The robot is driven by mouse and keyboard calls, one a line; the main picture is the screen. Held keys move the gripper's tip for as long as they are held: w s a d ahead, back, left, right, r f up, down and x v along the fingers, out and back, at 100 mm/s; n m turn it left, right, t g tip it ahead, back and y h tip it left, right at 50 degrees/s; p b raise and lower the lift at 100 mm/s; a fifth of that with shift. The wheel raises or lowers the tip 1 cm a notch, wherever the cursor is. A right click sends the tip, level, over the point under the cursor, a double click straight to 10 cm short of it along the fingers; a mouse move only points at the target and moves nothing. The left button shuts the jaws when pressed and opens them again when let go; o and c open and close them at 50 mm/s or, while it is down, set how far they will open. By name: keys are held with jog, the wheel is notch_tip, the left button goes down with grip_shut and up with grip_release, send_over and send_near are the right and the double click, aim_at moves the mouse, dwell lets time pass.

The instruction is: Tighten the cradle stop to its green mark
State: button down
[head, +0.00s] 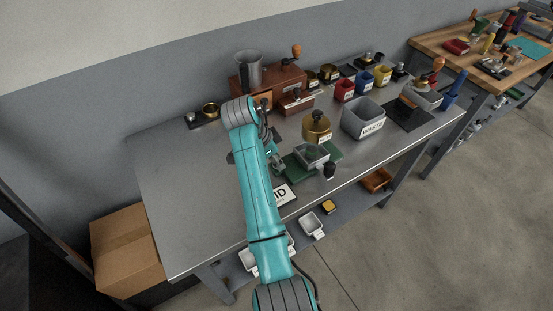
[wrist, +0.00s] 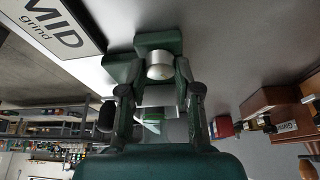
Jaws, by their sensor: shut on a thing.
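The cradle stop shows in the wrist view as a silver round piece (wrist: 160,67) against a dark green block (wrist: 158,41). My gripper (wrist: 161,72) is shut on it, one finger on each side. In the head view the green cradle base (head: 330,154) stands on the steel bench, with a grey open tray (head: 312,154) on it. My gripper (head: 272,160) is at the base's left end, partly hidden behind my teal arm. A small bright green patch (wrist: 152,127) shows between my fingers in the wrist view; I cannot tell whether it is the mark.
A MID grind sign (wrist: 55,25) lies close by, at the bench's front edge. A brass canister (head: 317,126) stands behind the cradle, and the grey WASTE bin (head: 363,119) to its right. A wooden grinder box (head: 255,80) stands at the back.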

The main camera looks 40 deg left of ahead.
jog(key=m, duration=0.2)
jog(key=m+g+h, duration=0.1)
jog(key=m, duration=0.2)
jog(key=shift+a+h, duration=0.1)
jog(key=shift+h, duration=0.2)
dwell(0.4)
jog(key=c, duration=0.8)
grip_release()
jog(key=shift+a+r, duration=0.2)
jog(key=shift+r, duration=0.25)
jog(key=s+a, duration=0.2)
jog(key=a, duration=0.1)
jog(key=s+a, duration=0.2)
jog(key=a, duration=0.1)
jog(key=s+a, duration=0.2)
jog(key=a, duration=0.1)
jog(key=shift+s+a+r, duration=0.1)
jog(key=shift+s+a, duration=0.3)
jog(key=shift+a, duration=0.1)
